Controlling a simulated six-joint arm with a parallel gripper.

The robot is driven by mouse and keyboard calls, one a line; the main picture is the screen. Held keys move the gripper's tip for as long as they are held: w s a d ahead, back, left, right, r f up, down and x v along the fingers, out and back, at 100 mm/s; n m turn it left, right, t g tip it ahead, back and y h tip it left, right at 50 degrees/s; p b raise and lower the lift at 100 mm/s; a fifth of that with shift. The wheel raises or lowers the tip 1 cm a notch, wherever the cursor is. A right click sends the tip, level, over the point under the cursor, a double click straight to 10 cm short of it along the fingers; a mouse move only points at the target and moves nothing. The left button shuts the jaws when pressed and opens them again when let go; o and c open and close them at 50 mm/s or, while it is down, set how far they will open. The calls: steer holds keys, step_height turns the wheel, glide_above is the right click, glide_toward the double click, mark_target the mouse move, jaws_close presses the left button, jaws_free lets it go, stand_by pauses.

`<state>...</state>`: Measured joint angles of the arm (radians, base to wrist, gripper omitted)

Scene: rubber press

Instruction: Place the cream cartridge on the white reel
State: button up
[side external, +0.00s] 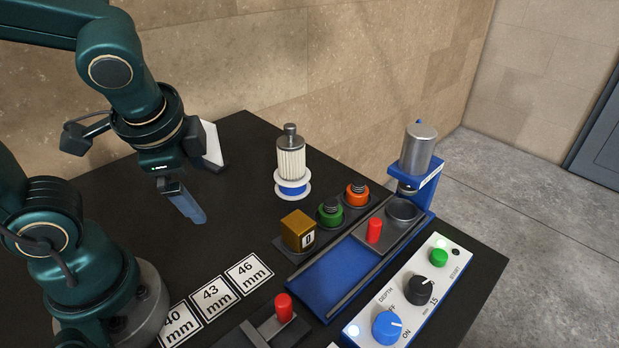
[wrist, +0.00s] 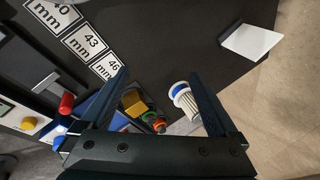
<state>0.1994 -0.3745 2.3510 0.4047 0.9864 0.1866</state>
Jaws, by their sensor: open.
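The cream cartridge (side external: 291,158) is a ribbed upright cylinder with a grey metal cap. It stands on the white reel (side external: 292,195), which has white flanges and a blue core, towards the back of the black table. In the wrist view the cartridge (wrist: 189,107) and the reel (wrist: 179,89) show near the right finger. My gripper (side external: 197,217) is open and empty, left of the reel and apart from it. In the wrist view my gripper (wrist: 158,76) has its two fingers spread wide. The far side of the cartridge is hidden.
Right of the reel are an orange part (side external: 357,194), a green part (side external: 330,213) and a gold block (side external: 298,231). A blue press (side external: 419,160) and control panel (side external: 410,296) stand further right. Number cards (side external: 213,297) lie in front. A white plate (wrist: 251,42) lies on the table.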

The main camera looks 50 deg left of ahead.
steer(key=shift+s+d+r+n+t+h, duration=0.15)
steer(key=shift+d+r+n+t+h, duration=0.4)
steer(key=shift+n, duration=0.55)
steer(key=shift+s+d+r+n+t+h, duration=0.1)
steer(key=shift+d+r+n+t+h, duration=0.25)
steer(key=shift+d+n+h, duration=0.55)
steer(key=shift+s+d+r+n+t+h, duration=0.25)
steer(key=shift+d+r+n, duration=0.35)
steer(key=shift+n, duration=0.7)
